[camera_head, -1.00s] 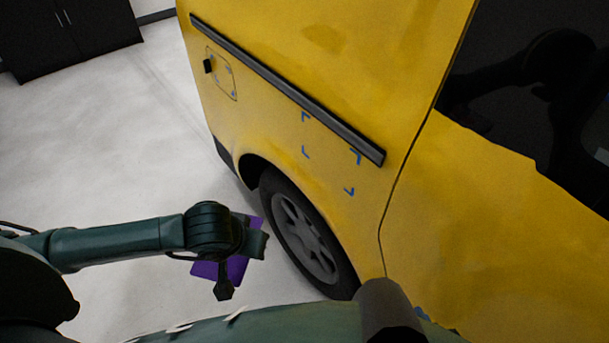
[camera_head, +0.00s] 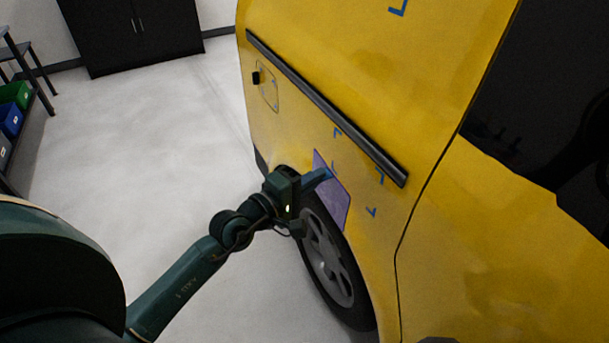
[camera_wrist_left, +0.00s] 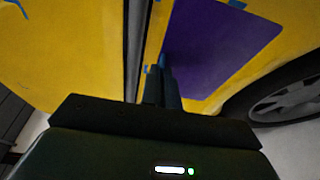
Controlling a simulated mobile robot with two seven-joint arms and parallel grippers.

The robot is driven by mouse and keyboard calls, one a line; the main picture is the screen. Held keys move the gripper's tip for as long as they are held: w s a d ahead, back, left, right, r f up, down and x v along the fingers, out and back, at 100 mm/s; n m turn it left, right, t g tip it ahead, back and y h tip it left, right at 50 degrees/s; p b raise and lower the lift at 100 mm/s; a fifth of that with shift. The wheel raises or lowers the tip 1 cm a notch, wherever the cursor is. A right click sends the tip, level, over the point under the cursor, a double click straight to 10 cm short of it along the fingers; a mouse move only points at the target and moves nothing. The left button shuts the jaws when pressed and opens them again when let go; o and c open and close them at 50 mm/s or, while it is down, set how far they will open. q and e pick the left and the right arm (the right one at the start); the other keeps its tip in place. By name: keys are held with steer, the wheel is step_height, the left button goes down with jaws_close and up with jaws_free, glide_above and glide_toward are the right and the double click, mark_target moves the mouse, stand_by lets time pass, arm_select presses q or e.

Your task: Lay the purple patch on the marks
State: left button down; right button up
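The purple patch (camera_head: 333,197) is a flat sheet in front of the yellow van's side, above the wheel. The blue corner marks (camera_head: 380,176) are on the van panel below the black trim strip; in the head view the patch sits to their lower left, partly overlapping the marked area. My left gripper (camera_head: 318,178) is shut on the patch near its edge. In the left wrist view the fingers (camera_wrist_left: 163,85) are close together at the side of the patch (camera_wrist_left: 210,50), and a blue mark (camera_wrist_left: 237,4) shows at its top edge. I cannot tell whether the patch touches the panel. My right gripper is not in view.
The yellow van (camera_head: 450,240) fills the right side, with a wheel (camera_head: 328,260) under the patch and a raised black trim strip (camera_head: 330,105) above it. The floor left of the van is clear. A dark cabinet (camera_head: 140,35) stands behind.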

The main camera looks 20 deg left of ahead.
mark_target(329, 170)
arm_select(q)
steer(key=shift+w+a+n+t+y, duration=0.15)
steer(key=shift+a+n+t+y, duration=0.35)
steer(key=shift+a, duration=0.45)
steer(key=shift+w+d, duration=0.8)
steer(key=shift+w, duration=0.2)
steer(key=shift+w+d, duration=0.75)
steer(key=shift+w, duration=0.3)
steer(key=shift+w+d, duration=0.8)
steer(key=shift+w, duration=0.2)
steer(key=shift+w+d, duration=0.35)
steer(key=shift+w, duration=0.05)
steer(key=c, duration=2.1)
jaws_free()
steer(key=o, duration=0.5)
steer(key=shift+c, duration=0.2)
steer(key=shift+o, duration=0.3)
